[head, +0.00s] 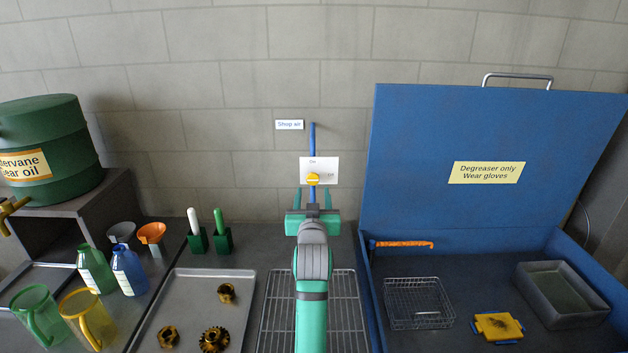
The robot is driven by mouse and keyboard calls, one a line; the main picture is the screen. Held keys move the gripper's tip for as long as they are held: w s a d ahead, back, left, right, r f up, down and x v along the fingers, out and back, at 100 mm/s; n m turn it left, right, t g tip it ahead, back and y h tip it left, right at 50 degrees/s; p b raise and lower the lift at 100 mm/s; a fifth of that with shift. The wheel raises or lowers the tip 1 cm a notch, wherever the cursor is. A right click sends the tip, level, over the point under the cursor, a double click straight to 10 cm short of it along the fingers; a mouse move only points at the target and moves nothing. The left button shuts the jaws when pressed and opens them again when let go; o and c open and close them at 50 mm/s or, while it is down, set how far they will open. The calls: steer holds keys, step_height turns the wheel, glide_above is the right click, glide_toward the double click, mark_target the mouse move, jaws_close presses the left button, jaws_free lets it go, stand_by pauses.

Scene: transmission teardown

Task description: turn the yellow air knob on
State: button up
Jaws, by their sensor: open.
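The yellow air knob (313,179) sits on a blue vertical pipe (312,140) against the block wall, at the lower edge of a white label plate (319,166). The plate has small text that seems to read "On" at the top and "Off" at the right. The knob's bar looks roughly horizontal. My gripper (313,192) is open, its two green fingers pointing towards the wall. The fingers are apart, just below and to either side of the knob in the picture. I cannot tell the depth gap between fingers and knob.
A blue degreaser basin with a raised lid (420,200) stands close on the right. A wire rack (270,310) lies under my arm. A metal tray (180,300) with gears, brush holders (222,240) and a green oil drum (45,150) are left.

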mark_target(312, 179)
steer(key=w, duration=0.7)
steer(key=shift+w+a+r, duration=0.1)
steer(key=shift+w, duration=0.65)
steer(key=shift+a, duration=0.1)
steer(key=c, duration=1)
